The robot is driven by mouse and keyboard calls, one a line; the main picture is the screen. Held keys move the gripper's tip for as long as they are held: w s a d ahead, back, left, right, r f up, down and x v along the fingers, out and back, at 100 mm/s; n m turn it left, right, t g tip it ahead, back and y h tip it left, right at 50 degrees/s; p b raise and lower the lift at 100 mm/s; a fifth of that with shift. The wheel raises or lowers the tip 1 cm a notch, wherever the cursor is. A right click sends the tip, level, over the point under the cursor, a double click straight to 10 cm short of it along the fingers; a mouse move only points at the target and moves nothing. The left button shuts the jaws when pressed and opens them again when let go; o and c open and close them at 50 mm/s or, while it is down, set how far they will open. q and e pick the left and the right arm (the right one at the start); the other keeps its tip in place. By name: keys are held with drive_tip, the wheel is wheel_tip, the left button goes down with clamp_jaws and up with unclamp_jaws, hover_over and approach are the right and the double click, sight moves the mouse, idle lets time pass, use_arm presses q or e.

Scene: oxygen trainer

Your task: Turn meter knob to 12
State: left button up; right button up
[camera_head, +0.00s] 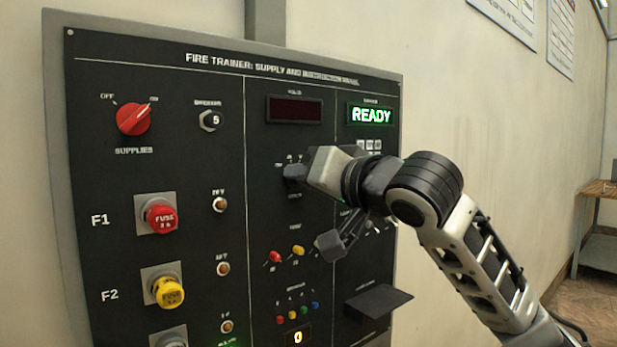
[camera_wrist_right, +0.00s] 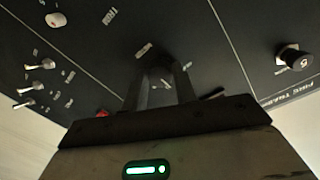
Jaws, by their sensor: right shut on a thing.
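A black panel (camera_head: 90,150) faces me, with a dark, blank meter display (camera_head: 294,109) in its upper middle column. My right gripper (camera_head: 292,172) reaches in from the right to the spot below this display. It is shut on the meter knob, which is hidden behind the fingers. Small printed marks show around this spot, too blurred to read. In the right wrist view my fingers (camera_wrist_right: 160,88) are close together against the panel face, and the knob's setting cannot be told. My left gripper is not in view.
A red supply knob (camera_head: 134,118), a breaker button (camera_head: 209,120), a red fuse (camera_head: 161,217) and a yellow fuse (camera_head: 169,292) stick out at the left. A green READY display (camera_head: 370,115) is lit at upper right. A small shelf (camera_head: 379,300) juts out at lower right.

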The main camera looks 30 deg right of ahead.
use_arm(q)
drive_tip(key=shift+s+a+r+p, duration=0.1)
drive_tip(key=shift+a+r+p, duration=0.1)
drive_tip(key=shift+p, duration=0.5)
use_arm(e)
drive_tip(key=shift+r+m, duration=0.1)
drive_tip(key=shift+m, duration=2.2)
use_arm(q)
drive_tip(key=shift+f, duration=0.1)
use_arm(e)
drive_tip(key=o, duration=1)
use_arm(q)
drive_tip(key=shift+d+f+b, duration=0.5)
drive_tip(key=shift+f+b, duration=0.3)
drive_tip(key=shift+b, duration=1.8)
use_arm(e)
drive_tip(key=shift+s+d+r, duration=0.15)
drive_tip(key=shift+s+d, duration=0.05)
drive_tip(key=shift+s, duration=2.45)
drive_tip(key=shift+s+d+r, duration=0.1)
drive_tip(key=shift+s+d, duration=0.1)
drive_tip(key=shift+s, duration=2.45)
drive_tip(key=shift+s+d+r, duration=0.15)
drive_tip(key=shift+s+d, duration=0.05)
drive_tip(key=shift+s, duration=2.45)
